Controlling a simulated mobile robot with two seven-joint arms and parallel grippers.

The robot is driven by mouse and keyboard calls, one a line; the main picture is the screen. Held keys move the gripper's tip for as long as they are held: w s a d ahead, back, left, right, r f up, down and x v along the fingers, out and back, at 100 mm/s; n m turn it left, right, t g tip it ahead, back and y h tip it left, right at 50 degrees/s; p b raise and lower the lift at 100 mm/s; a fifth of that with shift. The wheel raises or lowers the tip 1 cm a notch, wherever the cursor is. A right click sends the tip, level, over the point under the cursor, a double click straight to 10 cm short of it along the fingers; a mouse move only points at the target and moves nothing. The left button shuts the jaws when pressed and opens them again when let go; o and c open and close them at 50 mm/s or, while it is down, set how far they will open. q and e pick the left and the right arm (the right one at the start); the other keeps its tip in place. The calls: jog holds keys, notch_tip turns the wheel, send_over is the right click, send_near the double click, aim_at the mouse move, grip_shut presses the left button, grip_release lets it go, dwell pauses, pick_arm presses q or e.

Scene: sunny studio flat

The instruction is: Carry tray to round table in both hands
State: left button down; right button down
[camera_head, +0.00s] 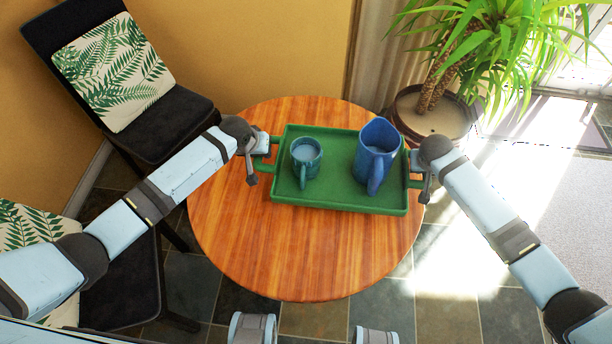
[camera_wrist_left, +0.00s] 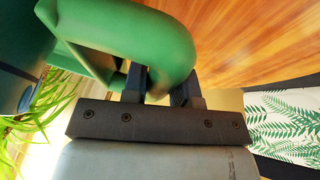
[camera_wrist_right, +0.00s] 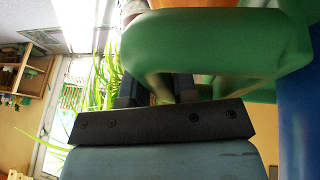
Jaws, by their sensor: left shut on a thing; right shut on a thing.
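The green tray (camera_head: 335,196) is over the far part of the round wooden table (camera_head: 260,255); I cannot tell whether it touches the top. A teal mug (camera_head: 306,158) stands at its left and a taller blue jug (camera_head: 376,152) at its right, both upright. My left gripper (camera_head: 264,152) is shut on the tray's left handle, which shows in the left wrist view (camera_wrist_left: 150,35). My right gripper (camera_head: 414,170) is shut on the right handle, seen in the right wrist view (camera_wrist_right: 215,45). The fingertips are partly hidden by the handles.
A black chair (camera_head: 180,125) with a leaf-print cushion (camera_head: 110,75) stands at the back left, another cushioned chair (camera_head: 120,285) at the front left. A potted plant (camera_head: 435,120) stands close behind the table at the right. The table's near half is bare.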

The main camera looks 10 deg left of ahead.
pick_arm(q)
jog(key=shift+w, duration=0.1)
pick_arm(e)
jog(key=shift+f, duration=0.15)
